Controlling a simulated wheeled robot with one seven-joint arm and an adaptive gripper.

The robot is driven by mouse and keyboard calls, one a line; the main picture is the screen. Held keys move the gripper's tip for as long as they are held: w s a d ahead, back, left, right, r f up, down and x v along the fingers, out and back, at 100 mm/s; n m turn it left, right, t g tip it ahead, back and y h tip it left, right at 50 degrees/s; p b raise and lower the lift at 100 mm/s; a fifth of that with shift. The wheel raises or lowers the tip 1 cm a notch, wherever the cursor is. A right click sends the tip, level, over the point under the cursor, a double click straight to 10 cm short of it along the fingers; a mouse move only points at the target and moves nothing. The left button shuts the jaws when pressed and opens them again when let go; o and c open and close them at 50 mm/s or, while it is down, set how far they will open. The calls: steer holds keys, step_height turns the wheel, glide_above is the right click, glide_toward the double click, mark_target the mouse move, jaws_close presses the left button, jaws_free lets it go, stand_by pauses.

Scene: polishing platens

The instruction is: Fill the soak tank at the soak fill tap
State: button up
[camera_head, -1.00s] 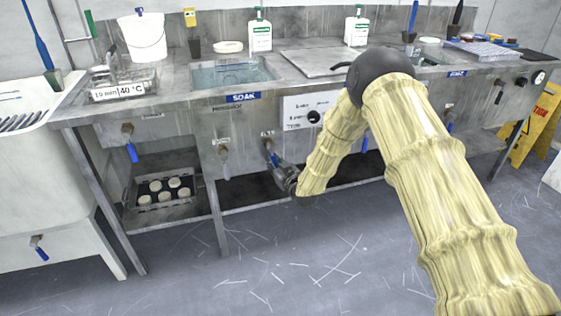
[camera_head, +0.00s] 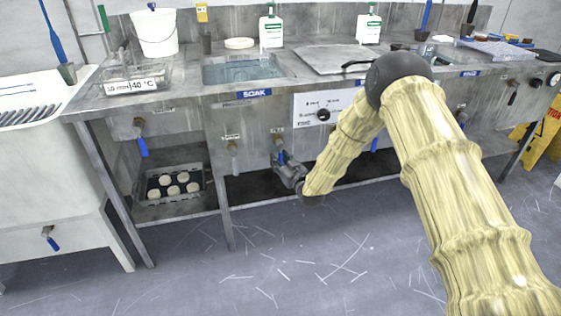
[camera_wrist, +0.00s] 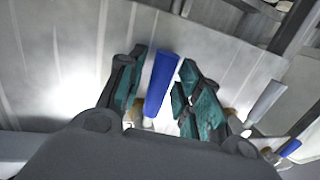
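The soak tank (camera_head: 240,68) is a sunken basin in the steel bench, marked SOAK, with bluish water visible in it. Below its front, a tap with a blue lever (camera_head: 281,157) sticks out of the panel; its small label is too blurred to read surely. My gripper (camera_head: 284,165) is at this tap, below and in front of it. In the wrist view, the blue lever (camera_wrist: 161,84) lies between the two teal-padded fingers, very close to both pads. I cannot tell whether both pads touch it. My forearm hides part of the panel to the right.
Another tap (camera_head: 233,155) with a grey lever is just left of my gripper. A blue-levered tap (camera_head: 141,138) is further left. A low shelf holds a tray of pucks (camera_head: 172,190). The floor in front is clear.

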steer(key=shift+s, duration=0.1)
steer(key=f+v, duration=0.1)
steer(key=v, duration=1)
steer(key=shift+s+d+r, duration=0.2)
steer(key=shift+s+r, duration=0.15)
steer(key=shift+r, duration=0.15)
steer(key=shift+f, duration=0.1)
steer(key=s+d+f+m+g+h, duration=0.3)
steer(key=s+f+g, duration=0.4)
steer(key=s+f, duration=1.2)
steer(key=s+d+f+m+g+h, duration=0.1)
steer(key=s+d+f+g, duration=0.15)
steer(key=s, duration=0.95)
steer(key=s+d+f+g+h, duration=0.1)
steer(key=s+d+g, duration=0.25)
steer(key=s, duration=0.85)
steer(key=s+d+f+m+g+h, duration=0.1)
steer(key=s+d+f+g, duration=0.15)
steer(key=s, duration=0.95)
step_height(320, 180, up, 24)
steer(key=p, duration=2.4)
steer(key=shift+w+r, duration=0.2)
steer(key=shift+w, duration=0.15)
